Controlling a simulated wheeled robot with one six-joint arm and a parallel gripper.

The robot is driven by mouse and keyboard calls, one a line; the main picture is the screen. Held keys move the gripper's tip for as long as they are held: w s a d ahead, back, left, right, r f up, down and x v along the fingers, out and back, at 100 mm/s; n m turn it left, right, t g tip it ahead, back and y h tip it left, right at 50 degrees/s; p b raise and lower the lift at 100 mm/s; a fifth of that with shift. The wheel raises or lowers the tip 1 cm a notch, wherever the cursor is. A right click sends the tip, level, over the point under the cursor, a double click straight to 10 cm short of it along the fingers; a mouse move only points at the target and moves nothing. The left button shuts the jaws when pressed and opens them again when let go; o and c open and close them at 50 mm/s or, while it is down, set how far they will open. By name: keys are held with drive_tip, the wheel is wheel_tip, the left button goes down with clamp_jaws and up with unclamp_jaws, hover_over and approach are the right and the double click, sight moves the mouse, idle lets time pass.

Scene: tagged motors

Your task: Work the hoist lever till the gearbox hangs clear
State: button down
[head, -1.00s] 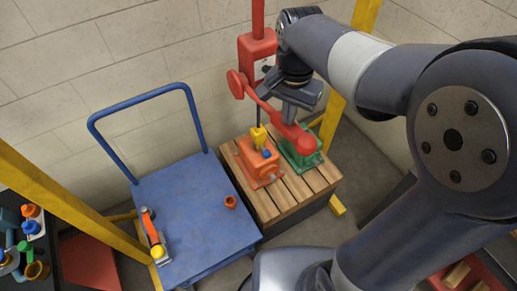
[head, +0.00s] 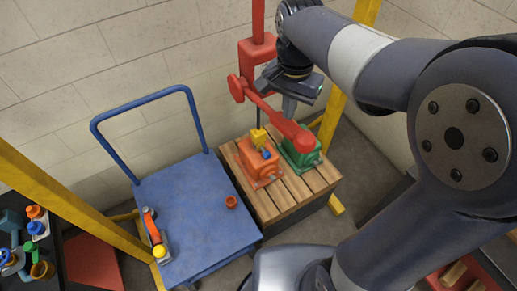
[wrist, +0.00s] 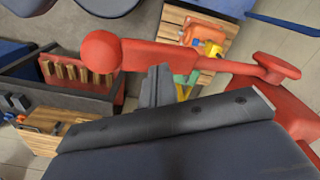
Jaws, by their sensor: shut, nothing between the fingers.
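The red hoist (head: 257,55) hangs on a red post by the wall. Its red lever (head: 262,103) slopes down to the right and ends in a round knob (head: 299,139); the lever also crosses the wrist view (wrist: 180,56). My gripper (head: 288,116) is shut and empty beside the lever; its fingertips (wrist: 158,72) overlap the lever's near edge in the wrist view, and I cannot tell if they touch. An orange geared unit (head: 261,165) with a yellow piece (head: 258,136) on top is below the hoist's dark line. Any gap under it is unclear.
A green unit (head: 303,151) stands beside the orange one on the wooden pallet (head: 285,198). Yellow frame posts (head: 80,215) stand around.

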wheel_tip(320, 180, up, 7)
idle(0.7)
wheel_tip(320, 180, down, 8)
drive_tip(key=shift+f+b, duration=0.1)
drive_tip(key=shift+b, duration=0.2)
idle(0.4)
drive_tip(key=shift+d, duration=0.1)
